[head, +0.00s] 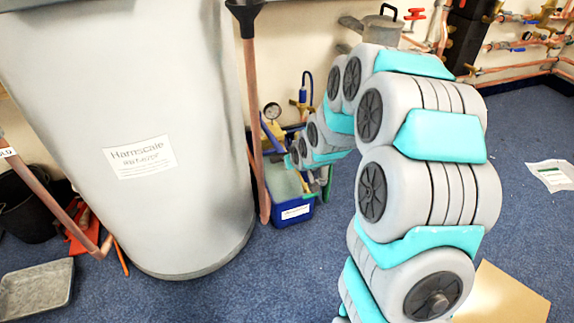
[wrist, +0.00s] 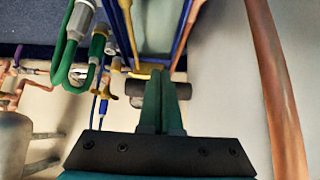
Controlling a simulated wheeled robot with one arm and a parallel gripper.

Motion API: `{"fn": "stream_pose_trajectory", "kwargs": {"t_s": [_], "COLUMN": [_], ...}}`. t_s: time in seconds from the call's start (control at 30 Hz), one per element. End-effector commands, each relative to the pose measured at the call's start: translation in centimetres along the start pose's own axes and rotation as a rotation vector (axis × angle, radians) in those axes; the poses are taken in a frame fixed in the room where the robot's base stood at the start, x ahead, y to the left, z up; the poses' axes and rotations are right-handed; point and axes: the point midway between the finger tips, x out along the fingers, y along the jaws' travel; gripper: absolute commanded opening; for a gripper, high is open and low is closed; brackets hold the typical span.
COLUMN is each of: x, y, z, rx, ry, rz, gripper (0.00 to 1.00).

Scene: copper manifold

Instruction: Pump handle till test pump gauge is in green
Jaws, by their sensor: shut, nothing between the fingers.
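The test pump is a blue tank (head: 290,212) with a white label, standing on the carpet just right of the large grey cylinder in the head view. Its round gauge (head: 272,111) sits at the top; the dial is too small to read. A blue bar (head: 269,138), probably the pump handle, slants beside my arm. In the wrist view my gripper (wrist: 160,74) has its dark green fingers shut and empty. They lie in front of a dark crosswise grip (wrist: 183,91) between blue bars (wrist: 184,30); I cannot tell whether they touch. The head view does not show the fingertips clearly.
The grey Harrnscale cylinder (head: 150,110) stands close left of the pump. A copper pipe (head: 253,120) runs down between them and shows in the wrist view (wrist: 275,85). A green hose (wrist: 75,60) hangs at left there.

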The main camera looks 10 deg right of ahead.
Motion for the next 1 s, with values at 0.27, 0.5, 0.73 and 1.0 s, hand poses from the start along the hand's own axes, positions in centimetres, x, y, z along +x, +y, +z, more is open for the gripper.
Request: {"fn": "stream_pose_trajectory", "kwargs": {"t_s": [0.27, 0.5, 0.73, 1.0], "x": [-2.3, -2.6, -2.6, -2.6], "y": [0.0, 0.0, 0.0, 0.0], "z": [0.3, 0.3, 0.2, 0.2], "rx": [0.0, 0.0, 0.0, 0.0], "ry": [0.002, 0.003, 0.004, 0.004], "rz": [0.0, 0.0, 0.0, 0.0], "gripper": [0.0, 0.0, 0.0, 0.0]}}
